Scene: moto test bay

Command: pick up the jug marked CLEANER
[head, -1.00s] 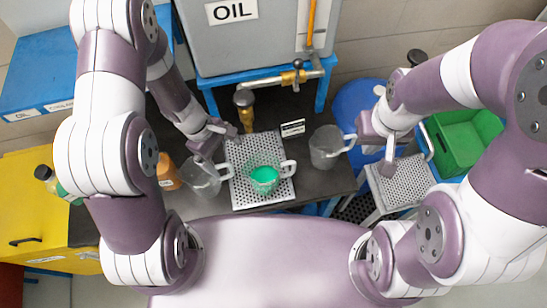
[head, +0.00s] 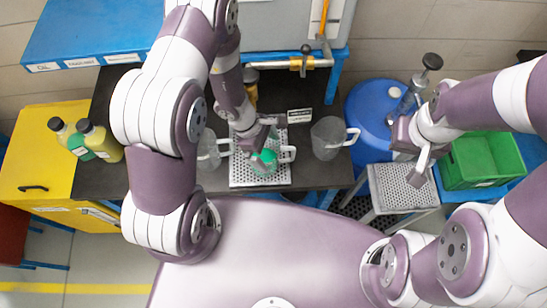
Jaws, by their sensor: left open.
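Three clear jugs with handles stand on the dark bench. The middle jug (head: 265,161) holds green liquid and stands on a perforated white plate (head: 245,181). An empty-looking jug (head: 208,152) is to its left, partly behind my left arm. Another empty-looking jug (head: 326,139) is to its right. I cannot read CLEANER on any of them. My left gripper (head: 258,138) is open over the middle jug and hides part of its rim; I cannot tell if they touch. My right gripper (head: 414,163) is over a perforated stool, away from the jugs; its jaw opening is unclear.
A small sign (head: 299,115) stands behind the plate, with a valve pipe (head: 302,63) above. A blue drum (head: 370,118) and a green crate (head: 490,160) are at right. The perforated stool (head: 393,190) is below my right gripper. Two bottles stand on a yellow cabinet (head: 35,165).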

